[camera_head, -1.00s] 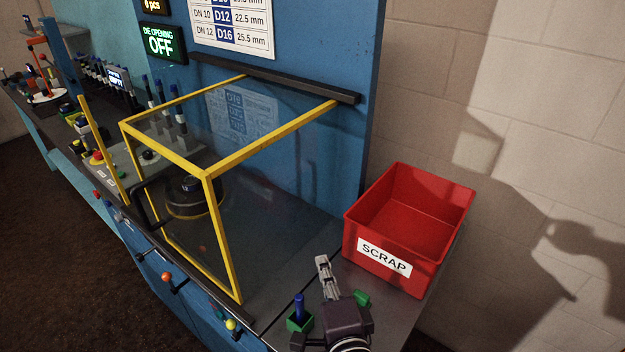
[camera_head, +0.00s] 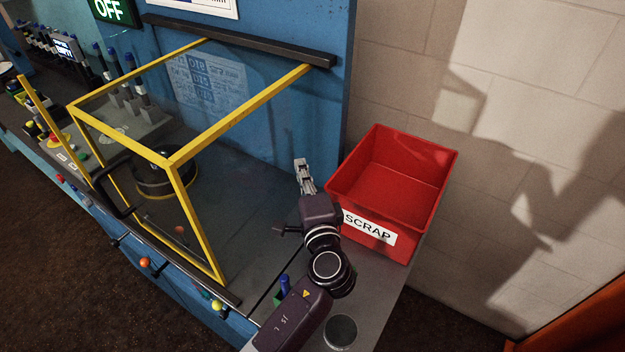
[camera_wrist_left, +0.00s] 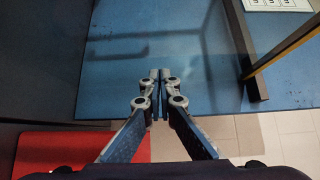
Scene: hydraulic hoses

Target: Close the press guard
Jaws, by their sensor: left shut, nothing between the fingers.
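The press guard (camera_head: 172,163) is a yellow frame with clear panels, running out from a dark rail (camera_head: 240,40) on the blue back panel. Its front face reaches down to the front edge of the deck. A black handle (camera_head: 115,198) is on its front. A dark round press part (camera_head: 165,175) shows through the panels. My left gripper (camera_head: 300,164) is shut and empty, to the right of the guard and apart from it. In the left wrist view its fingertips (camera_wrist_left: 160,76) are together before the blue panel; a yellow bar (camera_wrist_left: 285,50) is to the right. My right gripper is not in view.
A red SCRAP bin (camera_head: 390,190) stands close to the right of my left gripper. A blue-topped part (camera_head: 284,284) stands on the deck near my arm. Coloured knobs (camera_head: 145,262) stick out along the bench front. A blue wall is behind the guard.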

